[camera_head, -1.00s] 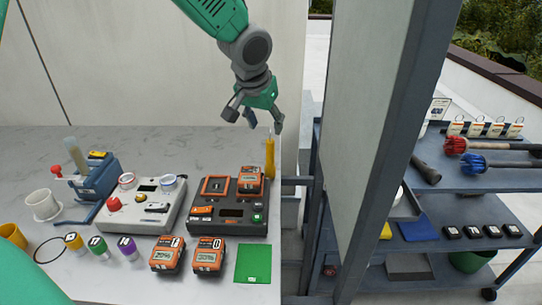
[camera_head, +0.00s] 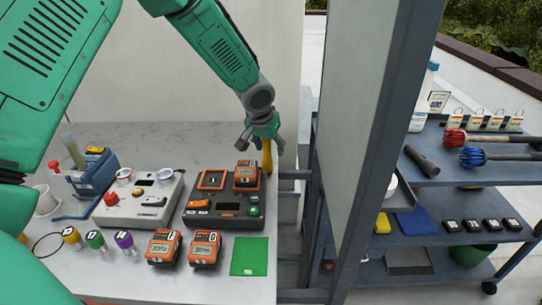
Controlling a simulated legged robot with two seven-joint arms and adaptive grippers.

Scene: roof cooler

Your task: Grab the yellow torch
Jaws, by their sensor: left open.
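The yellow torch (camera_head: 267,158) stands upright near the right edge of the grey table, behind the dark charging base. Its upper part is hidden by my left gripper. My left gripper (camera_head: 261,146) is open, pointing down, with its fingers around the top of the torch as seen from here. I cannot tell whether the fingers touch it. My right gripper is not in view.
The dark base with orange meters (camera_head: 228,209) stands just in front of the torch. A white device (camera_head: 140,205), two orange meters and a green card (camera_head: 249,256) are nearby. A grey post and panel (camera_head: 365,130) rise to the right.

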